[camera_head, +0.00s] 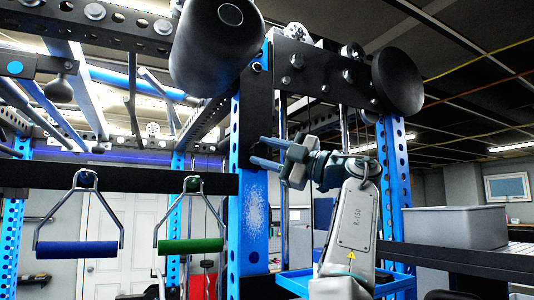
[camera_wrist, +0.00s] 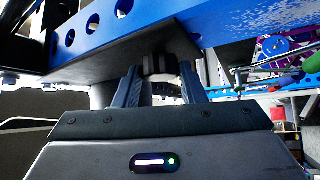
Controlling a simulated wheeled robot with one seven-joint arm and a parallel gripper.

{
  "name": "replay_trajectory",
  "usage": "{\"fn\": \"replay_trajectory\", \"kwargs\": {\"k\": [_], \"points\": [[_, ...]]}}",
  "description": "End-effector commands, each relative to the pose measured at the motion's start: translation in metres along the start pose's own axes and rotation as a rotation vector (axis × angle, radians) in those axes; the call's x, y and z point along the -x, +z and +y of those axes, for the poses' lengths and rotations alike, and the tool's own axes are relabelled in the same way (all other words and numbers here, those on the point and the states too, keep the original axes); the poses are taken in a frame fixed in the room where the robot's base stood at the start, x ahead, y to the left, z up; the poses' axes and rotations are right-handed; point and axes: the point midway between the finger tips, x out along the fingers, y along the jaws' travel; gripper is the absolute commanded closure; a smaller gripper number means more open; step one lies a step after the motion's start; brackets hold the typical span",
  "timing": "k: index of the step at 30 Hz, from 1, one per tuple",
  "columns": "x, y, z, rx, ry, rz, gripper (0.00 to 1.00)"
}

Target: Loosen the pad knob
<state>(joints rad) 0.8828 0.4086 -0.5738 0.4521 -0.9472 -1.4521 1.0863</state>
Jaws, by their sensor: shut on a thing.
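The knob (camera_wrist: 158,65) is a small dark piece under a dark bracket (camera_wrist: 130,50) on the blue rack beam, seen in the wrist view. My gripper (camera_wrist: 162,82) has one finger on each side of it and is shut on it. In the head view my gripper (camera_head: 262,151) reaches left to the blue upright (camera_head: 252,205); the knob cannot be made out there. A large black roller pad (camera_head: 212,50) juts toward the camera above and left of my gripper. A second black round pad (camera_head: 398,82) is at the upper right.
A blue-grip handle (camera_head: 80,249) and a green-grip handle (camera_head: 190,245) hang at the left from a black crossbar (camera_head: 140,180). Another blue upright (camera_head: 394,190) stands right of my arm. A grey bin (camera_head: 445,228) sits at the right.

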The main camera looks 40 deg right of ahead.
Motion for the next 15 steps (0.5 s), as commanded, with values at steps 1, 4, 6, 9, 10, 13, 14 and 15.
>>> {"fn": "replay_trajectory", "kwargs": {"k": [1, 4, 6, 9, 10, 13, 14, 15], "points": [[0.0, 0.0003, -0.0008, 0.0, -0.002, 0.001, 0.86], [0.0, 0.0002, -0.0008, 0.0, -0.002, 0.001, 0.86], [0.0, 0.0002, -0.0007, 0.0, -0.002, 0.001, 0.86], [0.0, 0.0001, -0.0006, 0.0, -0.001, 0.001, 0.46], [0.0, 0.0001, -0.0006, 0.0, -0.001, 0.001, 0.41], [0.0, 0.0, -0.0004, 0.0, -0.001, 0.001, 0.41], [0.0, 0.0, -0.0003, 0.0, 0.0, 0.001, 0.41], [0.0, 0.0, -0.0002, 0.0, 0.0, 0.0, 0.41]]}}
